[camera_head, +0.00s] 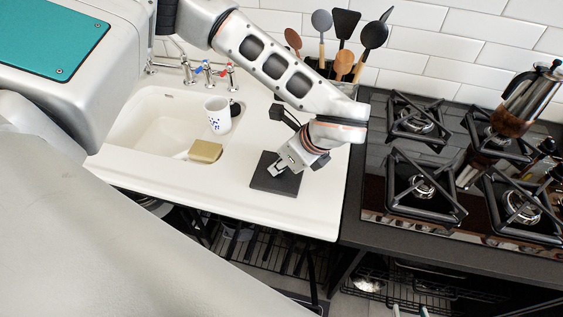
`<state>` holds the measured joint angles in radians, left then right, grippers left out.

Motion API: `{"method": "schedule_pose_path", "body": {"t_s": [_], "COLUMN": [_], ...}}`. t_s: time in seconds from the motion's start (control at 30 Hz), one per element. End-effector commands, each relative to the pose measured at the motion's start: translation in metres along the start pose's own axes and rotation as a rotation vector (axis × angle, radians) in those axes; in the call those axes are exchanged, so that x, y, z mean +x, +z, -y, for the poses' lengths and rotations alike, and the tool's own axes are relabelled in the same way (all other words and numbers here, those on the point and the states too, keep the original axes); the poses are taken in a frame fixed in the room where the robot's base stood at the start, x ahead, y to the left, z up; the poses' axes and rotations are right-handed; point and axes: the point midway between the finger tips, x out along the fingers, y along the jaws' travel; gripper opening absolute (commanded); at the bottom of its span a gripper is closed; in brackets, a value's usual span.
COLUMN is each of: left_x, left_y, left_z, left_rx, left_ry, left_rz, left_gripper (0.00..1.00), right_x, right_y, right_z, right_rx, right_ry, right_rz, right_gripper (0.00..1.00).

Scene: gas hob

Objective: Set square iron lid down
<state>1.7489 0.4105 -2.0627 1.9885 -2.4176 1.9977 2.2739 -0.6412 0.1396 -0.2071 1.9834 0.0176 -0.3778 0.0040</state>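A dark, flat square iron lid (262,183) lies on, or just above, the white counter between the sink and the hob; I cannot tell if it touches. No handle shows clearly.
A utensil holder (318,70) stands behind.

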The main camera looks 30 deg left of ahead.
Motion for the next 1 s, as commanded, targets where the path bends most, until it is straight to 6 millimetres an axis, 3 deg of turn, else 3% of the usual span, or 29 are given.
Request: {"method": "schedule_pose_path", "body": {"t_s": [0.27, 0.3, 0.33, 0.77, 1.0], "left_x": [0.002, 0.001, 0.001, -0.004, -0.044], "left_y": [-0.001, -0.001, -0.001, 0.001, 0.001], "left_z": [0.000, 0.000, 0.000, 0.001, 0.001], "left_rx": [0.000, 0.000, 0.000, 0.000, 0.001], "left_ry": [-0.001, -0.001, -0.001, -0.003, -0.006], "left_rz": [0.000, 0.000, 0.000, 0.000, -0.001], "left_gripper": [0.00, 0.27, 0.34, 0.34, 0.34], "right_x": [0.001, 0.000, 0.000, 0.000, -0.001], "right_y": [0.000, 0.000, -0.001, -0.003, -0.004], "right_z": [0.000, -0.001, -0.001, -0.001, -0.001], "right_rx": [-0.001, -0.001, -0.001, -0.001, 0.001], "right_ry": [0.001, 0.001, 0.001, 0.002, 0.001], "right_rz": [-0.001, -0.002, -0.002, -0.004, -0.006], "right_gripper": [0.40, 0.40, 0.40, 0.40, 0.40]}}
